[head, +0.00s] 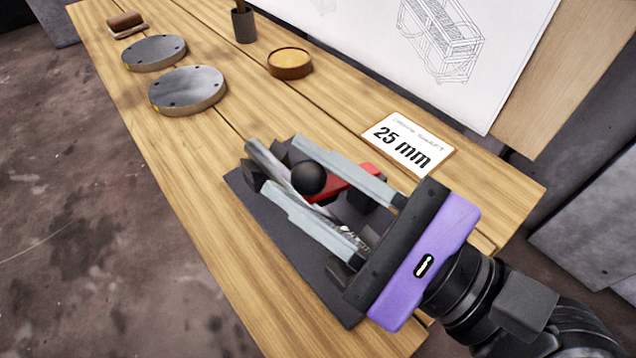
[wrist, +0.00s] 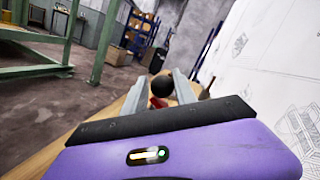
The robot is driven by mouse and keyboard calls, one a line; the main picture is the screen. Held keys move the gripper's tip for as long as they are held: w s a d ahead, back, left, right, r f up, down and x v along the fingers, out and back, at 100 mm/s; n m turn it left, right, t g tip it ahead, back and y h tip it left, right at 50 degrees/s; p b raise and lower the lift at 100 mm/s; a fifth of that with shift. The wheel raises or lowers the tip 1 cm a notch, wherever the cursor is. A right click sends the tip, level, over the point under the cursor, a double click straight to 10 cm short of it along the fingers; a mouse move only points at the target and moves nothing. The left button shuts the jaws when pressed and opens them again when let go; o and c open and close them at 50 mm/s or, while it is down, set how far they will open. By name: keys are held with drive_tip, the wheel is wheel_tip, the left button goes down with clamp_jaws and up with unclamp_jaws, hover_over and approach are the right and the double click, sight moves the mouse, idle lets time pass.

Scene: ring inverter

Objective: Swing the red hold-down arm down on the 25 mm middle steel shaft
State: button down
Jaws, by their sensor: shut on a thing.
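The red hold-down arm (head: 348,182) runs from a pivot side on the right to a round black knob (head: 308,178). The steel shaft (head: 262,155) lies lengthwise in a dark fixture (head: 262,212) with dark blocks. The knob shows over the shaft in the head view; I cannot tell whether the red arm touches the shaft. My gripper (head: 288,172), with a purple body and two long grey fingers, is shut on the knob, one finger on each side. The wrist view shows the knob (wrist: 162,86) between the fingers, with a bit of red below. The fingers hide parts of the shaft and fixture.
A "25 mm" card (head: 405,147) lies right of the fixture. Two steel discs (head: 188,90) (head: 154,52), a round wooden dish (head: 289,64), a dark cup (head: 243,25) and a brush (head: 125,22) are farther along the wooden bench (head: 215,165). A drawing board (head: 470,60) stands behind.

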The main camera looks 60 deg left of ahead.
drive_tip(key=shift+w+f+n+b, duration=0.1)
drive_tip(key=shift+f+n+b, duration=0.35)
drive_tip(key=shift+b, duration=0.15)
drive_tip(key=shift+r, duration=0.1)
drive_tip(key=c, duration=1.2)
unclamp_jaws()
drive_tip(key=shift+o, duration=0.5)
drive_tip(key=shift+s, duration=0.2)
drive_tip(key=shift+p+v, duration=0.55)
drive_tip(key=shift+v, duration=3.4)
